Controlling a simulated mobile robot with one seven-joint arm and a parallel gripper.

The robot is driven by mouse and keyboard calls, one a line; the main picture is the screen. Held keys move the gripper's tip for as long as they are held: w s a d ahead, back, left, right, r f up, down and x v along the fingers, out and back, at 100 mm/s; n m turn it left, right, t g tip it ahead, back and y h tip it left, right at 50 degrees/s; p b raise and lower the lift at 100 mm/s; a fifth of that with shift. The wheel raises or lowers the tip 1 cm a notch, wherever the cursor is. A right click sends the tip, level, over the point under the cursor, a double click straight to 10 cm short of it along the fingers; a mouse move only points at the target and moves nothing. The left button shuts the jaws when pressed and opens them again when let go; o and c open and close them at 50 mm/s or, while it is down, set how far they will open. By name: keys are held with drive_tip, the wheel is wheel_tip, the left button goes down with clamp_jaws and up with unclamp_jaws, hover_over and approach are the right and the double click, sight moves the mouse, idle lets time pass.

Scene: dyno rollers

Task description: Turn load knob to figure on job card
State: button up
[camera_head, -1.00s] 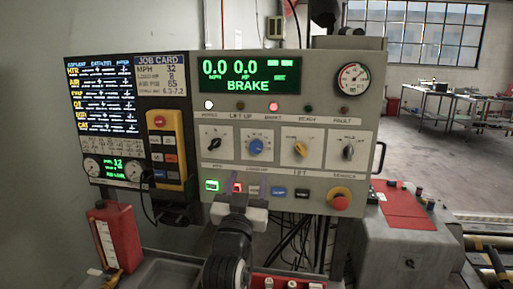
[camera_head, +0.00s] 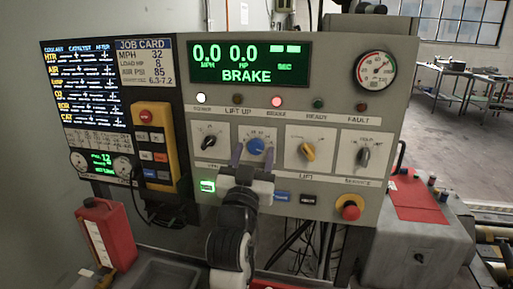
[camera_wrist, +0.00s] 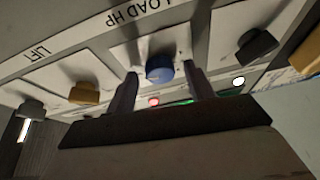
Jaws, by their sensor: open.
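The blue load knob (camera_head: 257,145) sits on a white plate on the grey console, second from left in the knob row. My gripper (camera_head: 253,155) is in front of it, its fingers open on either side. In the wrist view the blue knob (camera_wrist: 160,68) shows between the two fingers (camera_wrist: 161,88), with visible gaps, below an upside-down LOAD HP label (camera_wrist: 148,15). The knob's exact setting is hard to read. The job card (camera_head: 146,63) at upper left reads MPH 32, LOAD HP 8, AIR PSI 85.
A black knob (camera_head: 208,142) is left of the blue one; a yellow knob (camera_head: 308,151) and grey knob (camera_head: 364,156) are right. Below are buttons, including a lit green one (camera_head: 207,186) and a red stop button (camera_head: 350,208). The display (camera_head: 248,64) reads 0.0, 0.0, BRAKE.

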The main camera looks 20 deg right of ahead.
drive_tip(key=shift+r, duration=0.1)
drive_tip(key=shift+c, duration=0.4)
drive_tip(key=c, duration=0.9)
